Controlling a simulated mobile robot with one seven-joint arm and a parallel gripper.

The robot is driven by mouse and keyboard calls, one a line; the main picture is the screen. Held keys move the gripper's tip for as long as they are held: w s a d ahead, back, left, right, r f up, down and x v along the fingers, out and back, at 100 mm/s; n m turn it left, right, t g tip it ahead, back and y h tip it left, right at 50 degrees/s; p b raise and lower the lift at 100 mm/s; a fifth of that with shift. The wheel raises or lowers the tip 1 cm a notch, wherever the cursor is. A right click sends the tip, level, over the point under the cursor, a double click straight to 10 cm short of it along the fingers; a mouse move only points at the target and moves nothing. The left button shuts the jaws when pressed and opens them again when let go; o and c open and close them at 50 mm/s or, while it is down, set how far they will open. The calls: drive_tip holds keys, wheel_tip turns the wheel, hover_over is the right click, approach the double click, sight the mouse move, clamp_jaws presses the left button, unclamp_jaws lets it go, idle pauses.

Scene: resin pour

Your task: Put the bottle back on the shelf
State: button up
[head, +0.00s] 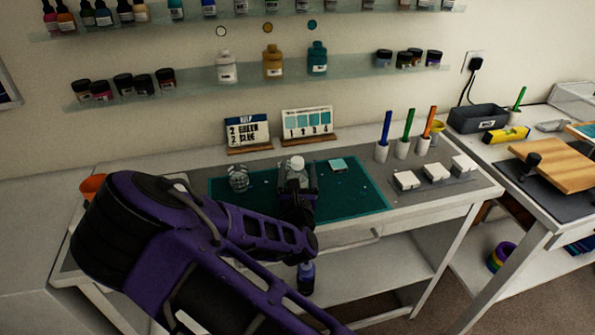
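A pale, white-capped bottle (297,164) is upright over the teal mat (350,197) on the worktable. My gripper (296,180) is at this bottle, with dark fingers on either side of it. The arm hides the bottle's lower part, so I cannot tell whether the fingers press on it or whether it rests on the mat. The lower glass wall shelf (345,77) holds a white bottle (226,68), a yellow bottle (273,62) and a teal bottle (317,59), each below a wall circle of similar colour.
A clear cup (238,178) stands left of my gripper. Two small signs (307,123) (248,134) stand behind the mat. White cups with coloured sticks (402,148) and white blocks (435,172) are to the right. Small dark-lidded jars (144,84) line the shelf's ends.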

drive_tip(key=shift+o, duration=0.8)
